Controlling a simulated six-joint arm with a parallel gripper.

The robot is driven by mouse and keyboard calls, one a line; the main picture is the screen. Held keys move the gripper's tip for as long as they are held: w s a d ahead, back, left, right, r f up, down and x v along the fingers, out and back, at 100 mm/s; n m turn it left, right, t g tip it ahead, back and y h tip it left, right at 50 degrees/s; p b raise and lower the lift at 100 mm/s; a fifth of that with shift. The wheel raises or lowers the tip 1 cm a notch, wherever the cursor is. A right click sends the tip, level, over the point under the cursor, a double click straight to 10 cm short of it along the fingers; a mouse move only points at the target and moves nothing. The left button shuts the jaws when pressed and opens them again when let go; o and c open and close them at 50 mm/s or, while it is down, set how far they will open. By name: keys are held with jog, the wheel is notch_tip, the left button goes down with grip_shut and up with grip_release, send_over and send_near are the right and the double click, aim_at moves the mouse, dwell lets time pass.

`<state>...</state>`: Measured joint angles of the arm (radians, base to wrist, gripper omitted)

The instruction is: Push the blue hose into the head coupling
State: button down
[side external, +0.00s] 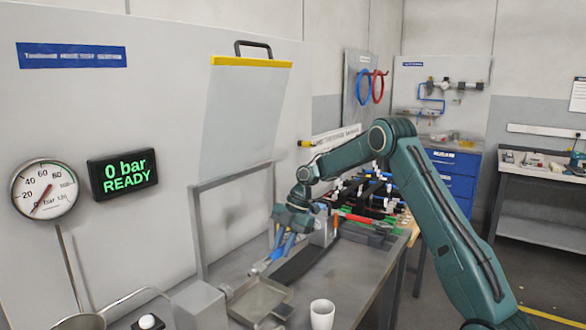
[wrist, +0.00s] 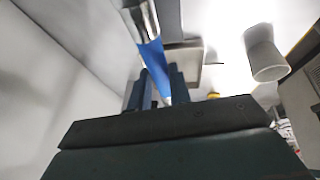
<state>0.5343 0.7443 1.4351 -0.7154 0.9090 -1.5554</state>
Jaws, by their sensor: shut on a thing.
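My gripper (side external: 281,246) is low over the bench inside the grey frame, pointing down. In the wrist view, its two dark blue fingers (wrist: 161,86) are closed on either side of the blue hose (wrist: 153,58). The hose runs up the picture to a shiny metal cylinder (wrist: 139,18). I cannot tell whether this cylinder is the hose's end fitting or the head coupling, or how deep the hose sits. In the side view, the fingers and arm mostly hide the hose, and I cannot make out the head coupling for certain.
A white cup (side external: 321,314) stands at the front of the bench, beside a metal tray (side external: 262,298). A clear guard (side external: 245,110) is raised above the frame (side external: 200,235). The display (side external: 122,172) reads 0 bar READY. Tools and fittings crowd the bench behind my gripper.

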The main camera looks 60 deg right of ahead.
aim_at(261, 262)
dwell(0.3)
jog(key=shift+a, duration=2.85)
jog(key=shift+a, duration=1.65)
jog(key=c, duration=1.2)
grip_release()
jog(key=shift+r, duration=0.1)
jog(key=v, duration=1.3)
jog(key=shift+d+r, duration=0.25)
